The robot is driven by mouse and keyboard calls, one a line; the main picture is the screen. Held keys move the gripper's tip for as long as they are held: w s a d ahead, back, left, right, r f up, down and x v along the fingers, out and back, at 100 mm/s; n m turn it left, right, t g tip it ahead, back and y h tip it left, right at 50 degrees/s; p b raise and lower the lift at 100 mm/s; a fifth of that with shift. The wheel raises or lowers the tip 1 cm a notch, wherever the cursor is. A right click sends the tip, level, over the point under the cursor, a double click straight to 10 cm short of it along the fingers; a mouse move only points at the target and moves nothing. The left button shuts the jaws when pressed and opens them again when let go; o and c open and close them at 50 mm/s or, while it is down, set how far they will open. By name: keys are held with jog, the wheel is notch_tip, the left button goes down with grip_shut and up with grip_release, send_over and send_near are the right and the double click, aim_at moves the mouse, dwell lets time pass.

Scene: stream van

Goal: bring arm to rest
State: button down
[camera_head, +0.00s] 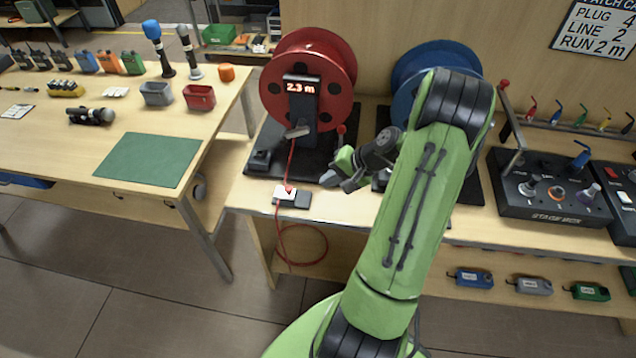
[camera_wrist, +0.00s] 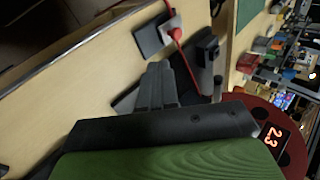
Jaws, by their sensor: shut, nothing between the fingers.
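My green arm reaches over the front of the bench in the head view. My gripper (camera_head: 338,178) is shut and empty, pointing left above the bench top, to the right of the red cable. In the wrist view its dark fingers (camera_wrist: 165,88) lie together with nothing between them. A red cable (camera_head: 291,160) runs down from the red reel (camera_head: 312,75) to a small white and dark block (camera_head: 293,196) at the bench's front edge. The cable and its red plug also show in the wrist view (camera_wrist: 176,36).
The reel's display (camera_head: 301,86) reads 2.3 m. A blue reel (camera_head: 408,80) stands behind my arm, partly hidden. A stage box (camera_head: 552,190) sits on the right. The left table holds a green mat (camera_head: 148,160), microphones and radios. A gap of floor separates the table and bench.

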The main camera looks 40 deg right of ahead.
jog(key=v, duration=0.2)
jog(key=shift+s+r, duration=0.2)
jog(key=shift+r, duration=0.05)
